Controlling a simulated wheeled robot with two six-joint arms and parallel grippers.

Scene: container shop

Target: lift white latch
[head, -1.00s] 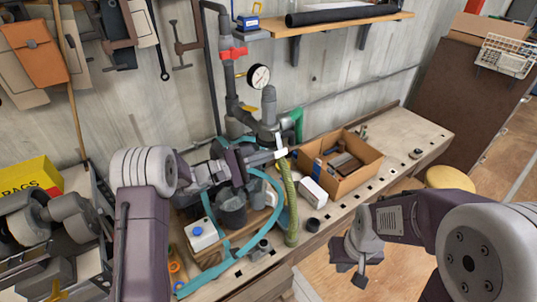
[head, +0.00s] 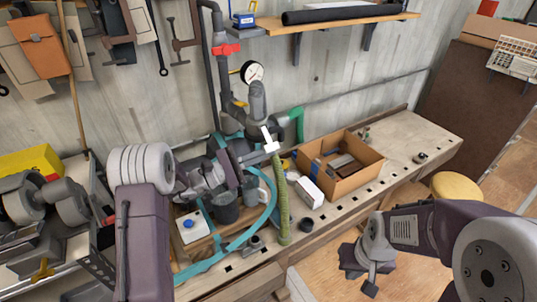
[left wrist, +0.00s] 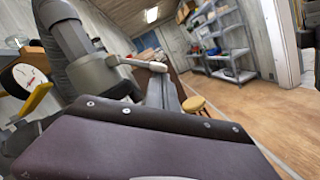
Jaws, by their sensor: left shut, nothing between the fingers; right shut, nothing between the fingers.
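The white latch (head: 268,137) is a small pale lever on the grey pipe fitting, in the middle of the head view. In the left wrist view the white latch (left wrist: 144,65) sticks out to the right from a grey collar. My left gripper (head: 262,153) is shut and empty right at the latch; its dark finger (left wrist: 161,92) shows just below the lever. I cannot tell whether they touch. My right gripper (head: 361,270) is shut and empty, low over the floor in front of the bench.
Grey pipes with a pressure gauge (head: 252,72) and a red handle (head: 226,49) rise behind the latch. A green hose (head: 281,205) hangs beside it. A cardboard box (head: 352,180) and a white carton (head: 309,192) stand to the right on the bench (head: 412,137).

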